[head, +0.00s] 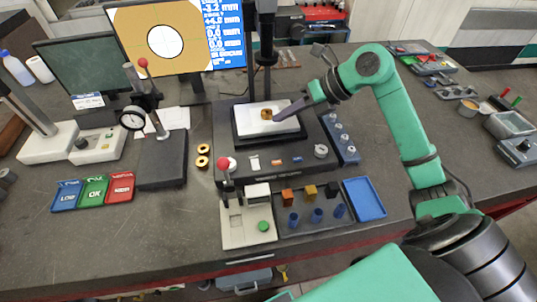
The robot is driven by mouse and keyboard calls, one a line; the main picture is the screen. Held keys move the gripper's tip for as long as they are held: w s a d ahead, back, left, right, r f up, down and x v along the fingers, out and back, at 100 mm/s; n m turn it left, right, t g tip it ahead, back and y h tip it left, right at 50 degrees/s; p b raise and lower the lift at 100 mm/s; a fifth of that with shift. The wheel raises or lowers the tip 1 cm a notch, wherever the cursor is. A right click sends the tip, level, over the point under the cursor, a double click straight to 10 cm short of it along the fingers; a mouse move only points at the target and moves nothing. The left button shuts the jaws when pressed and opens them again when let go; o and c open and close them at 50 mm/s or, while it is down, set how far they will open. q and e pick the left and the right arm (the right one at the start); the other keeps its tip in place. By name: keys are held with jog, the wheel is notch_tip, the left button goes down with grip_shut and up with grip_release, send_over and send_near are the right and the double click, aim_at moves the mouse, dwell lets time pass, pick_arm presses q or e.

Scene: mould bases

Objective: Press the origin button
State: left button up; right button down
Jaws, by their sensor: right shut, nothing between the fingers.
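My right gripper (285,112) comes in from the right on a green arm. Its narrow dark fingers are shut and empty, with the tips over or near the white plate (252,124) of the measuring stage. I cannot tell whether they touch it. A green round button (263,226) sits on the pale box in front. No origin label is readable, so I cannot tell which one is the origin button. My left gripper is not in view.
A black column (265,50) rises behind the stage. A blue tray (364,198) and small coloured blocks lie in front. A dial gauge stand (162,155) is at left.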

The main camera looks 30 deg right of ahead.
jog(key=b, duration=0.4)
send_over(281, 163)
notch_tip(281, 163, down, 6)
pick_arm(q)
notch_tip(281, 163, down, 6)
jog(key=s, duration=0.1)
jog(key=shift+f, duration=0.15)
pick_arm(e)
jog(key=shift+a, duration=0.1)
jog(key=shift+f, duration=0.1)
notch_tip(281, 163, down, 8)
jog(key=b, duration=0.6)
jog(key=shift+f, duration=0.1)
pick_arm(q)
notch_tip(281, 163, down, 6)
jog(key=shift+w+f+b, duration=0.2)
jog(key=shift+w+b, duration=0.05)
jog(key=shift+b, duration=0.15)
pick_arm(e)
jog(key=shift+f, duration=0.3)
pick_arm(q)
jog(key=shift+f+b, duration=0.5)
pick_arm(e)
jog(key=shift+f, duration=0.35)
